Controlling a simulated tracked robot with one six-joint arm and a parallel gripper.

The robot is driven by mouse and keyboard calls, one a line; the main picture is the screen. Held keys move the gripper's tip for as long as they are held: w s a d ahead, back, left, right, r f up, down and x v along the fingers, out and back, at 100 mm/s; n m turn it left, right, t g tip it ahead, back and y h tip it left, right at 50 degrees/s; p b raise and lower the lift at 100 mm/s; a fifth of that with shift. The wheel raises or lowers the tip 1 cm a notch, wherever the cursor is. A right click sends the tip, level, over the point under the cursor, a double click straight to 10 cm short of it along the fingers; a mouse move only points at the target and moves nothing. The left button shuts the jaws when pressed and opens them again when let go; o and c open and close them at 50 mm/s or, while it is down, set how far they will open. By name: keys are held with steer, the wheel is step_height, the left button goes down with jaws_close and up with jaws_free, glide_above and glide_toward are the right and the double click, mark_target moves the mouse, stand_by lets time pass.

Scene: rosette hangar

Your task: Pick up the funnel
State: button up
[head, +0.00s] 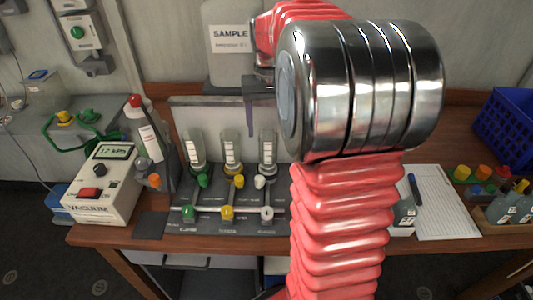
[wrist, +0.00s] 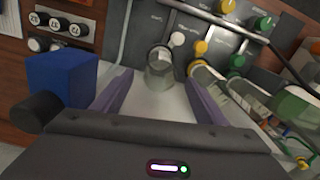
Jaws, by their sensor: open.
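I cannot make out a funnel for certain in either view; my arm hides part of the bench in the head view. My gripper (wrist: 160,78) is open, with two purple-grey fingers apart and nothing clearly held. In the wrist view, a clear cylinder (wrist: 159,68) shows beyond the fingertips, with a pale surface nearer to me between the fingers; I cannot tell what that surface belongs to. In the head view, a finger of my gripper (head: 249,120) points down behind the valve panel, in front of the grey SAMPLE container (head: 228,68).
The valve panel (head: 225,222) carries three clear cylinders and several coloured knobs. Left of it stand a vacuum unit (head: 104,183) and a bottle with a red top (head: 146,135). A paper sheet (head: 445,205) and a blue basket (head: 505,125) are at the right. A blue block (wrist: 62,78) is beside my left finger.

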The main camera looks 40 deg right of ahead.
mark_target(268, 146)
steer(key=shift+f, duration=1.55)
steer(key=shift+f, duration=2.6)
steer(key=c, duration=1.2)
steer(key=shift+o, duration=0.2)
steer(key=shift+r, duration=0.15)
step_height(268, 146, up, 10)
